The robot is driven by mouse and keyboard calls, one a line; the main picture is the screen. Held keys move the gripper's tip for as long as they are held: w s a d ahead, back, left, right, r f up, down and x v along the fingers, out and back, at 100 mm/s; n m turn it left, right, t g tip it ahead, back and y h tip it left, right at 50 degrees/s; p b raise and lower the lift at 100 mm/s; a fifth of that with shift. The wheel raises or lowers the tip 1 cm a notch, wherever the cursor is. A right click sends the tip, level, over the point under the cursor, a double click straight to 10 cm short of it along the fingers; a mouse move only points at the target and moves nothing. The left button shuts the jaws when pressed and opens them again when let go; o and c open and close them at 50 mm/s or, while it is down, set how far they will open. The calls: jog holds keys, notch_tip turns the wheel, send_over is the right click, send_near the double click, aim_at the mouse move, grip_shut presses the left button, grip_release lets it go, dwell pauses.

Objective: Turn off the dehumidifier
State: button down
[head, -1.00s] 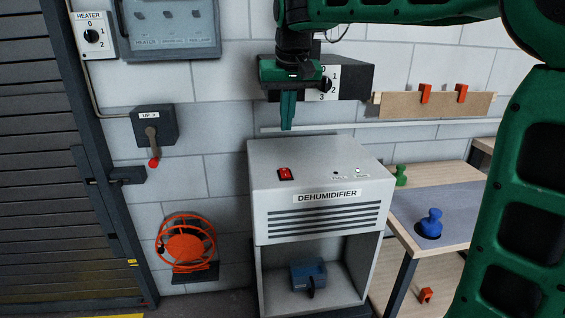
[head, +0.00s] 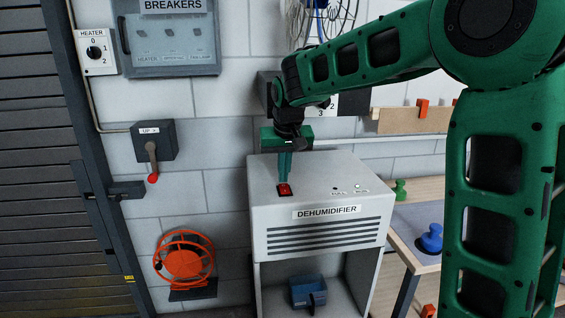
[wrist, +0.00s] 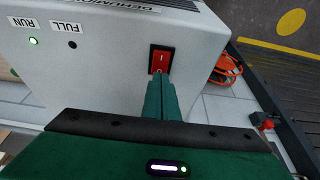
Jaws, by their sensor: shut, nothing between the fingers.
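The dehumidifier (head: 320,229) is a light grey box with a labelled, slatted front. Its red rocker switch (head: 285,190) sits on the top face at the left; in the wrist view the switch (wrist: 162,58) shows a line mark and a round mark. My gripper (head: 284,180) is shut and empty, pointing down with its fingertips at the switch. In the wrist view the fingertips (wrist: 160,76) overlap the round-mark end; I cannot tell whether they press it. The RUN lamp (wrist: 33,41) glows green and the FULL lamp (wrist: 73,44) is dark.
A bench with a blue knobbed piece (head: 430,239) and a green one (head: 399,190) stands right of the dehumidifier. An orange reel (head: 184,264) and a lever switch (head: 153,150) are on the wall at left. A dark dial box (head: 267,88) is behind my arm.

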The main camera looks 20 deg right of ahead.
jog(key=shift+f, duration=0.65)
jog(key=shift+w+a, duration=0.1)
jog(key=shift+a, duration=0.1)
jog(key=shift+d+f, duration=0.1)
jog(key=shift+d, duration=0.2)
jog(key=shift+a, duration=0.1)
jog(key=shift+s+a, duration=0.1)
jog(key=shift+s, duration=0.7)
